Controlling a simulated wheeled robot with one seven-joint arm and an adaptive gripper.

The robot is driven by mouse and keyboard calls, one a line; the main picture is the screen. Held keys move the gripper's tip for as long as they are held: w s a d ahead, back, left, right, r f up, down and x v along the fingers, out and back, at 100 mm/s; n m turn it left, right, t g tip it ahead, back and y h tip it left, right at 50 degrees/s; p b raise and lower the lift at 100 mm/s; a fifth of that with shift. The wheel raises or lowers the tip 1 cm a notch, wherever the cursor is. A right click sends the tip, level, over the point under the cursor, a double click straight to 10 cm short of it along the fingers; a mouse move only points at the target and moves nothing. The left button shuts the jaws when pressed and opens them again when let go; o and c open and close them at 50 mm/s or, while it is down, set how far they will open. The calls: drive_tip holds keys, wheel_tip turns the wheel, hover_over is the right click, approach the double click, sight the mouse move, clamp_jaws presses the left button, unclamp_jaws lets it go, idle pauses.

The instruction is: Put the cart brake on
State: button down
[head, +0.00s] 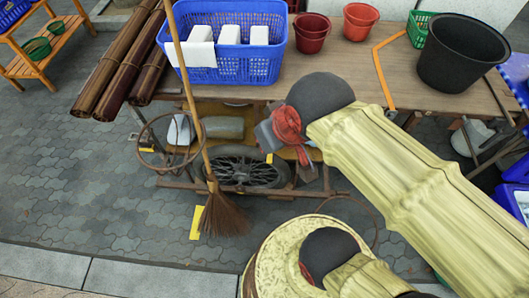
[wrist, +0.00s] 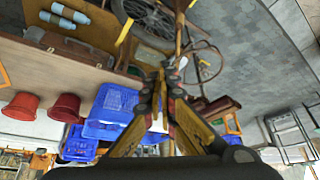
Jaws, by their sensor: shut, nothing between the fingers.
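The wooden cart (head: 170,185) has a spoked wheel (head: 245,170) below the table's front edge. The wheel also shows at the top of the wrist view (wrist: 150,18). My gripper (wrist: 167,72) is shut and empty, with its fingertips together. In the wrist view, a thin brown pole (wrist: 179,38) shows just beyond the fingertips; I cannot tell whether they touch it. A small yellow-ended bar (wrist: 124,31) stands beside the wheel. I cannot tell which part is the brake. In the head view, my arm hides part of the cart's right side and the fingertips are not clear.
A broom (head: 222,210) leans against the table (head: 330,70) at the cart's front. The table holds a blue basket (head: 240,65), red pots (head: 311,38), a black bucket (head: 462,58) and brown rolls (head: 122,60).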

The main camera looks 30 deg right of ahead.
drive_tip(key=w+d+f+m+g, duration=0.1)
drive_tip(key=w+d+f, duration=0.2)
drive_tip(key=w+f, duration=0.55)
drive_tip(key=w+d+f+g, duration=0.1)
drive_tip(key=w+d+f, duration=0.2)
drive_tip(key=w+f, duration=0.55)
drive_tip(key=d+f, duration=0.2)
drive_tip(key=f, duration=0.5)
drive_tip(key=w+d+f+m+p, duration=0.1)
drive_tip(key=d+f, duration=0.2)
drive_tip(key=f, duration=0.5)
drive_tip(key=d+f+m, duration=0.1)
drive_tip(key=d+f, duration=0.1)
drive_tip(key=f, duration=0.5)
drive_tip(key=shift+w+d+f+g+h, duration=0.3)
drive_tip(key=shift+d+f+g+h, duration=0.1)
drive_tip(key=shift+d+f, duration=0.1)
drive_tip(key=shift+f, duration=0.15)
drive_tip(key=shift+s, duration=0.1)
